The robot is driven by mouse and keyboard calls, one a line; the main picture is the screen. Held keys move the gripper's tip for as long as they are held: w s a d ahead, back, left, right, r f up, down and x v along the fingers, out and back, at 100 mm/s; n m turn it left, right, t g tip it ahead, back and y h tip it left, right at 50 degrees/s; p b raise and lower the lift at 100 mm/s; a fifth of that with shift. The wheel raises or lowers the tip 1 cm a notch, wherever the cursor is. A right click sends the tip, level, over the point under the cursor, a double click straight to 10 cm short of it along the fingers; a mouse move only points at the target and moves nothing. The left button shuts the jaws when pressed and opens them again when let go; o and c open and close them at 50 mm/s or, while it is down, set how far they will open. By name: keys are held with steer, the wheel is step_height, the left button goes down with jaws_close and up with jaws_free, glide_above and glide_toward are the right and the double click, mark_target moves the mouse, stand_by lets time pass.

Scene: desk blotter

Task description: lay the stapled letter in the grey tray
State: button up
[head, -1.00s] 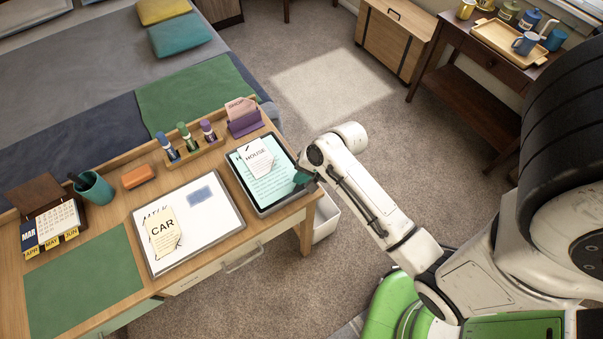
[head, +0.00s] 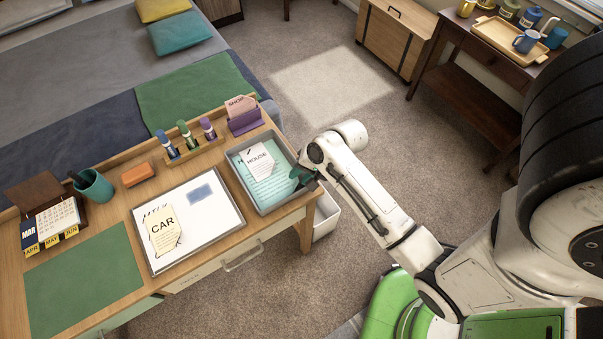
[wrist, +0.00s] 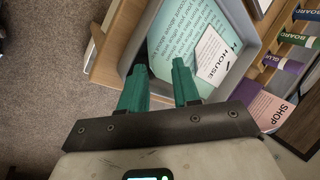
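The letter is a teal printed sheet (head: 268,188) with a white HOUSE slip (head: 260,161) on its upper part. It lies inside the grey tray (head: 288,204) at the desk's right end. In the wrist view the sheet (wrist: 184,38) rests within the tray walls (wrist: 243,62), with the slip (wrist: 213,58) at its right. I cannot make out the staple. My gripper (head: 304,177) is at the tray's right edge. Its two green fingers (wrist: 158,75) are apart, with no paper seen between them.
Left of the tray lies a white board (head: 190,222) with a CAR slip (head: 164,232). A white bin (head: 326,216) stands below the desk's right end. The green blotter (head: 82,284) is clear.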

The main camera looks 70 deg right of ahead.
steer(key=v, duration=1)
steer(key=shift+s+r, duration=0.2)
steer(key=shift+r, duration=0.1)
steer(key=s+a+f+n+g+h+b, duration=0.1)
steer(key=a+f+n+g, duration=0.1)
steer(key=a+n, duration=0.5)
steer(key=s+a+f+n+g, duration=0.2)
steer(key=a+n, duration=0.5)
steer(key=n, duration=0.1)
steer(key=shift+s+h+b, duration=0.35)
steer(key=shift+h+b, duration=0.05)
steer(key=shift+a, duration=0.1)
stand_by(0.5)
